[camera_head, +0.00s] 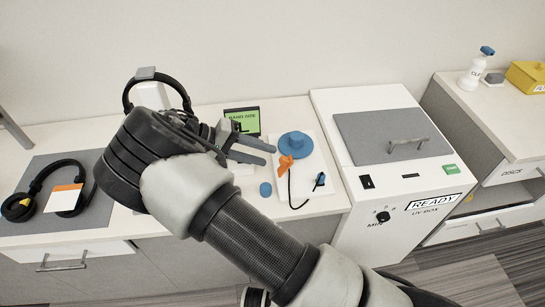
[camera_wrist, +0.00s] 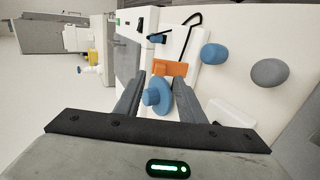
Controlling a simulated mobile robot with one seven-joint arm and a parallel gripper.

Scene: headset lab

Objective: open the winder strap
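The winder (camera_head: 296,145) is a blue round spool on a white board at the back of the counter. An orange strap (camera_head: 285,164) lies at its near left side. A black cable (camera_head: 291,190) runs from there toward a blue-and-black plug (camera_head: 320,180). My gripper (camera_head: 269,154) is open and empty, left of the winder, its fingers pointing right toward it. In the wrist view the winder (camera_wrist: 156,97) shows between the two fingers, and the strap (camera_wrist: 170,68) lies just beyond the fingertips. I cannot tell whether a finger touches either.
A blue knob (camera_head: 265,189) stands near the board's left edge. A green-screened sign (camera_head: 243,120) stands behind my gripper. The white UV box (camera_head: 395,145) rises on the right. Headphones (camera_head: 50,190) lie on a grey mat at left; another pair hangs on a stand (camera_head: 150,92).

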